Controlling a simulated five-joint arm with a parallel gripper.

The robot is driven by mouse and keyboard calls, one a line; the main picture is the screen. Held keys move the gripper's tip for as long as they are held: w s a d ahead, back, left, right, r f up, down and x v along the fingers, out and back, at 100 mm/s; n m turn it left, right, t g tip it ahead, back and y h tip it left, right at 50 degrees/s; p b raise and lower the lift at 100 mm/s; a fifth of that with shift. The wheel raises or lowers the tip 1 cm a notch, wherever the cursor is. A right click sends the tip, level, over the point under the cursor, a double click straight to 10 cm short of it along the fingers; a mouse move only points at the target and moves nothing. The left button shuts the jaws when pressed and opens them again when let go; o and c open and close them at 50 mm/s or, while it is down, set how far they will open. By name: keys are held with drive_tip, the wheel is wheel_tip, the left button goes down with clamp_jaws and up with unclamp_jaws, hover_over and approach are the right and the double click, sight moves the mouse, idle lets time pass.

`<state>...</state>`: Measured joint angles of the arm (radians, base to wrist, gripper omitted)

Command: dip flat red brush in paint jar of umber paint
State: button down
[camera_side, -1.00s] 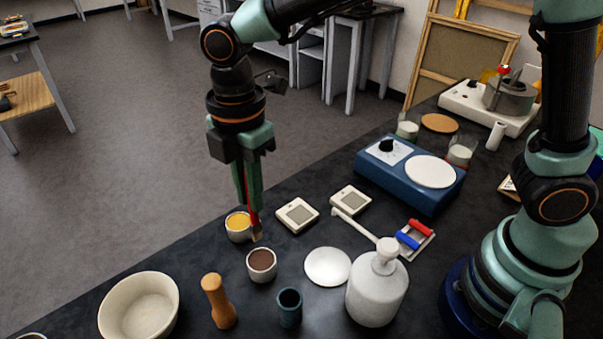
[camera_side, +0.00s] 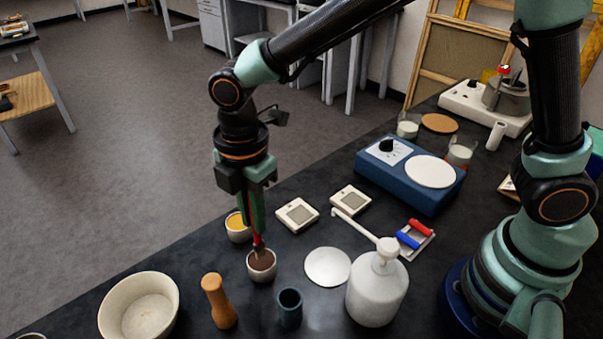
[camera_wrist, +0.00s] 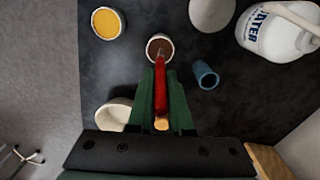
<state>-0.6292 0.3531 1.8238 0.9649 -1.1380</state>
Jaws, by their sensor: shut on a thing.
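The flat red brush (camera_side: 258,241) is held upright, tip down, in my gripper (camera_side: 256,228), which is shut on it. The paint jar of umber paint (camera_side: 261,272) is a small pale jar of brown paint directly below. The brush tip is at the jar's mouth and overlaps the brown paint; I cannot tell how deep it is. In the wrist view the red brush (camera_wrist: 161,90) points from between the green fingers of my gripper (camera_wrist: 160,85) to the umber jar (camera_wrist: 160,60).
A jar of yellow paint (camera_side: 238,228) stands just behind the umber jar. A white disc (camera_side: 328,267), a teal cup (camera_side: 289,308), a wooden peg-shaped piece (camera_side: 218,302), a pale bowl (camera_side: 138,306) and a white wash bottle (camera_side: 377,292) stand around. A blue hotplate (camera_side: 400,180) is farther back.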

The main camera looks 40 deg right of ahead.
drive_tip(key=shift+f, duration=0.65)
idle(1.7)
drive_tip(key=shift+r, duration=0.1)
drive_tip(key=shift+r, duration=3.5)
